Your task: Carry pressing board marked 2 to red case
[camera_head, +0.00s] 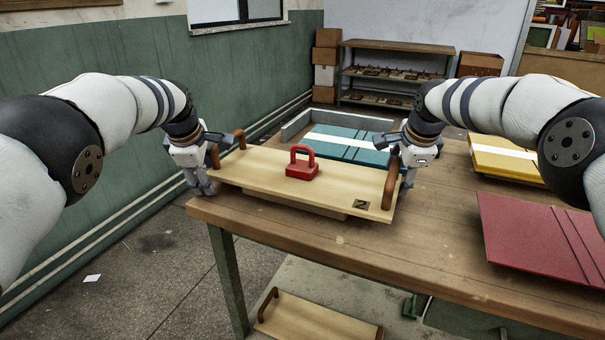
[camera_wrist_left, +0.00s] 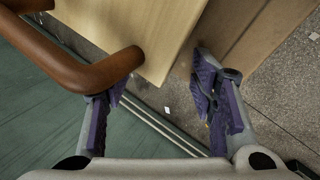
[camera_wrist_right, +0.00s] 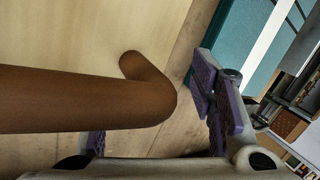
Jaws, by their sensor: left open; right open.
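The pale wooden pressing board marked 2 (camera_head: 270,175) lies at the near left of the table on a smaller block. It has a brown handle at each end and a red handled block (camera_head: 302,165) on top. My left gripper (camera_head: 205,184) is open and empty at its left handle (camera_wrist_left: 80,68). My right gripper (camera_head: 407,178) is open beside its right handle (camera_wrist_right: 90,100). Each handle partly covers a finger in its wrist view; I cannot tell whether it lies between the fingers. The red case (camera_head: 530,235) lies flat at the table's right, with grooves along it.
A teal case (camera_head: 345,142) with a white stripe and grey edging lies behind the board. A yellow case (camera_head: 510,160) lies at the back right. Another handled board (camera_head: 310,318) is on the shelf below. Bare wooden tabletop (camera_head: 430,225) separates the board from the red case.

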